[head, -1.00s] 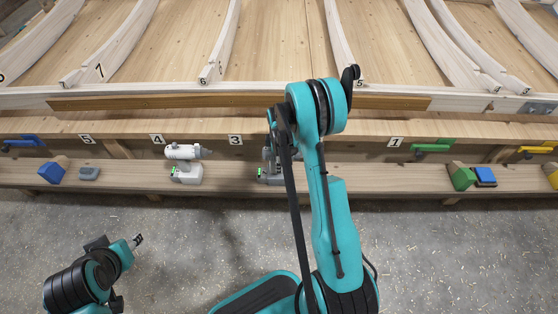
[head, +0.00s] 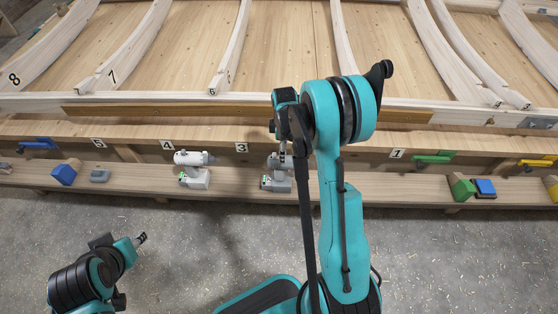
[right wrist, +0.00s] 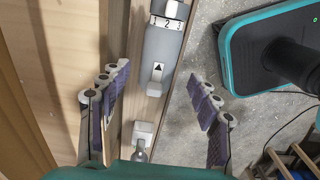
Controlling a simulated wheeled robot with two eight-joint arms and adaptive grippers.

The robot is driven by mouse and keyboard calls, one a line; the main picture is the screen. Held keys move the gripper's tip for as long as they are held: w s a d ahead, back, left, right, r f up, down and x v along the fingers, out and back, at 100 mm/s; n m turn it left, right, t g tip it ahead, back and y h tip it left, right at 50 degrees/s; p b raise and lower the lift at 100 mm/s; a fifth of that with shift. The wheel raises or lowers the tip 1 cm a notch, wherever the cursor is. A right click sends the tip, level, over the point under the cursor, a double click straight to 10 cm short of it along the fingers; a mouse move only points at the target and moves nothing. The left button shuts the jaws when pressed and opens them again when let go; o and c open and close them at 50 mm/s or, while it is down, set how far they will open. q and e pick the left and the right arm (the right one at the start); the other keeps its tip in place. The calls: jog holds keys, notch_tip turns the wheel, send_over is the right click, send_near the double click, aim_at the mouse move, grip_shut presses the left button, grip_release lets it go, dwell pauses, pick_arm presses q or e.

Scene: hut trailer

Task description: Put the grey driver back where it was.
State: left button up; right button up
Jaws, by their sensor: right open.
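The grey driver (head: 276,184) stands on the low wooden shelf to the right of label 3, partly hidden behind my right arm. In the right wrist view its grey body (right wrist: 162,50) with a numbered ring shows between the fingers. My right gripper (right wrist: 159,78) is open, with fingers on both sides of the driver and a gap on each side. In the head view this gripper (head: 284,155) is just above the driver, mostly hidden by its own arm. My left gripper (head: 141,238) is low at the left, over the floor; its jaws are too small to judge.
A white driver (head: 194,170) stands on the shelf (head: 130,180) left of the grey one. A blue block (head: 65,174), a grey block (head: 100,176), a green block (head: 462,188) and several coloured clamps are along the bench. Shelf between the grey driver and white driver is clear.

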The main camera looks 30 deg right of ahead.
jog(key=s+a+r+m+t, duration=0.2)
jog(key=s+a+r+m, duration=0.3)
jog(key=r, duration=0.4)
jog(key=s+a+r+m+t, duration=0.2)
jog(key=s+a+r, duration=0.45)
jog(key=r, duration=0.25)
jog(key=s+a+r+m+t, duration=0.1)
jog(key=s+a+m+t, duration=0.2)
jog(key=s, duration=0.4)
jog(key=shift+a+m, duration=0.5)
jog(key=shift+m, duration=0.2)
